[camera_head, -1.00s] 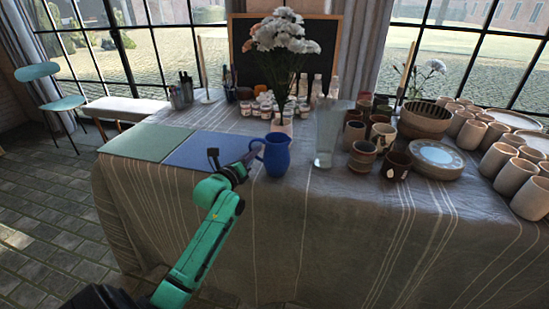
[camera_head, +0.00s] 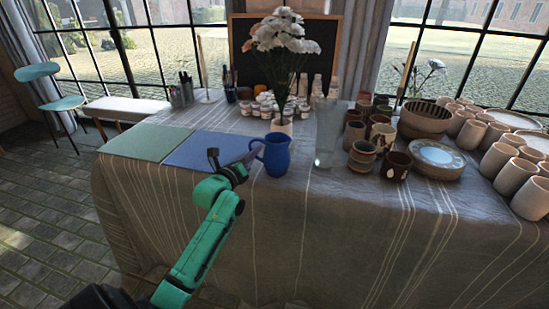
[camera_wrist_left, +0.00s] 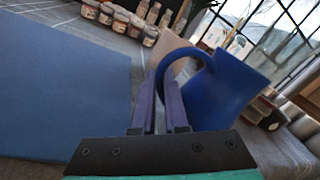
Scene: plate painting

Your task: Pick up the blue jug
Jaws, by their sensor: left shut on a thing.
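The blue jug (camera_head: 276,155) stands upright on the cloth-covered table near its front edge, with its handle toward the left. My left gripper (camera_head: 250,158) is at the jug's handle side. In the left wrist view, the two fingers of my left gripper (camera_wrist_left: 160,105) are shut on the handle of the jug (camera_wrist_left: 222,90), whose body is to the right. I cannot tell from the pictures whether the jug's base touches the cloth. My right gripper is not in view.
A clear glass vase (camera_head: 327,135) stands just right of the jug, with patterned cups (camera_head: 362,156) beyond it. A flower vase (camera_head: 282,126) and paint jars (camera_head: 265,104) are behind. Blue (camera_head: 205,150) and green (camera_head: 146,142) mats lie left. The cloth front (camera_head: 330,220) is clear.

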